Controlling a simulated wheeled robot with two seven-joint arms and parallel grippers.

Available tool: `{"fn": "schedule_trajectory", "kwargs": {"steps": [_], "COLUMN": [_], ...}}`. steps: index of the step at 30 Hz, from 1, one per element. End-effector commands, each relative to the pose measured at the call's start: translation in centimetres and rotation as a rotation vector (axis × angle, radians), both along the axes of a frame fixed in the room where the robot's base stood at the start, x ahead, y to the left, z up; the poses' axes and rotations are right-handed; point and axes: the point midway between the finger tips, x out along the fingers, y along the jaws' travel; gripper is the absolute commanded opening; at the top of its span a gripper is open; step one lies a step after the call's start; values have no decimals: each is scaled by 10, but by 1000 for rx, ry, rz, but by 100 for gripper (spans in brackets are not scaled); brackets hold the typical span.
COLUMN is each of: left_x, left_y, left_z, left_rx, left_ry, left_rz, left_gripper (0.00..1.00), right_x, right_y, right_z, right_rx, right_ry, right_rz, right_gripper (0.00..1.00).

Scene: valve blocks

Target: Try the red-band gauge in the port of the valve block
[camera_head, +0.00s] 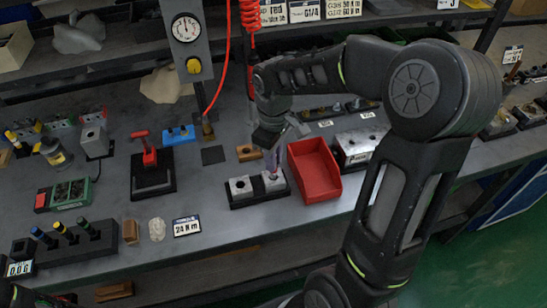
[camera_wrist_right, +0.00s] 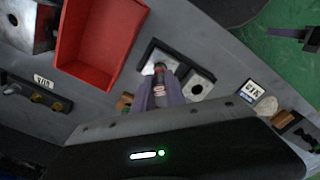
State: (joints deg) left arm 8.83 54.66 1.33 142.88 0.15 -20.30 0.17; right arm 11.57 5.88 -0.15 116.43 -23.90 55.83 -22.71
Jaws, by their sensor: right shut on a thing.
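My right gripper (camera_head: 271,153) is shut on the red-band gauge (camera_wrist_right: 159,87), a dark, slim plug with red on it, between two purplish-grey fingers. The gauge points down at the right-hand of two grey metal blocks on a black base (camera_head: 258,197). This block (camera_head: 274,183) is partly hidden by the gauge in the right wrist view. The gauge's tip is at or just over the port; I cannot tell whether it is inside. The left-hand block (camera_head: 241,187) has an open round port, clear in the right wrist view (camera_wrist_right: 197,87).
A red bin (camera_head: 314,171) stands close to the right of the blocks. A black rack (camera_head: 68,242) with several colour-banded gauges is at the front left. A black stand with a red handle (camera_head: 148,152) is left of the blocks. A red coiled hose (camera_head: 249,15) hangs behind.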

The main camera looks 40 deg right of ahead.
Motion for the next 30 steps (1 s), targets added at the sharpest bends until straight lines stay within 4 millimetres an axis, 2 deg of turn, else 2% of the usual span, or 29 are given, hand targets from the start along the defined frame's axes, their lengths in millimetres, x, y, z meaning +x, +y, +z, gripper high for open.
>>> {"fn": "schedule_trajectory", "kwargs": {"steps": [30], "left_x": [0], "left_y": [0], "left_z": [-6], "left_rx": [0], "left_ry": [0], "left_rz": [0], "left_gripper": [36], "right_x": [0], "right_y": [0], "right_z": [-8], "right_rx": [0], "right_ry": [0], "right_rz": [0], "right_gripper": [0]}}
